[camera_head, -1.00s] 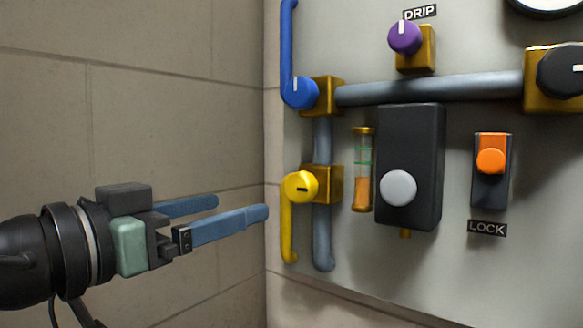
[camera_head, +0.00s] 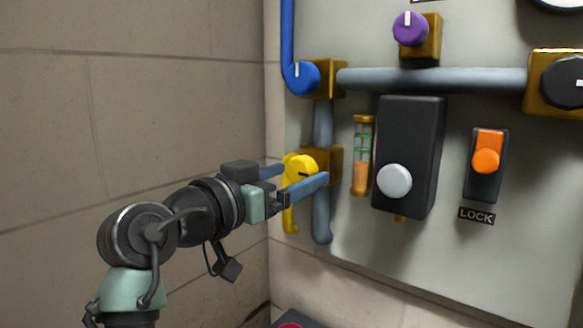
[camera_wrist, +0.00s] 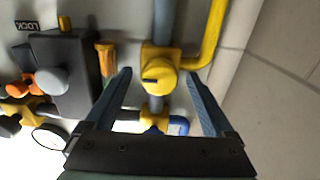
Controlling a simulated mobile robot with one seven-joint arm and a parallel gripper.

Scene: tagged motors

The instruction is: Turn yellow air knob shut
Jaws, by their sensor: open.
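The yellow air knob (camera_head: 299,163) is a round yellow knob with a short dark mark. It sits on a brass valve block (camera_head: 324,160) on the lower part of the grey vertical pipe. In the wrist view the knob (camera_wrist: 157,82) lies between my two blue fingers, with the mark running roughly across the picture. My gripper (camera_head: 302,174) is open at the knob, one finger on either side; in the wrist view its tips (camera_wrist: 160,73) show no clear contact. The near finger partly covers the knob's lower side in the head view.
A blue knob (camera_head: 301,77) sits just above on the same pipe. A sight glass (camera_head: 361,165) and a black box with a grey button (camera_head: 394,181) are to the right. A yellow pipe (camera_head: 289,217) runs below the knob. The tan wall (camera_head: 140,110) is at left.

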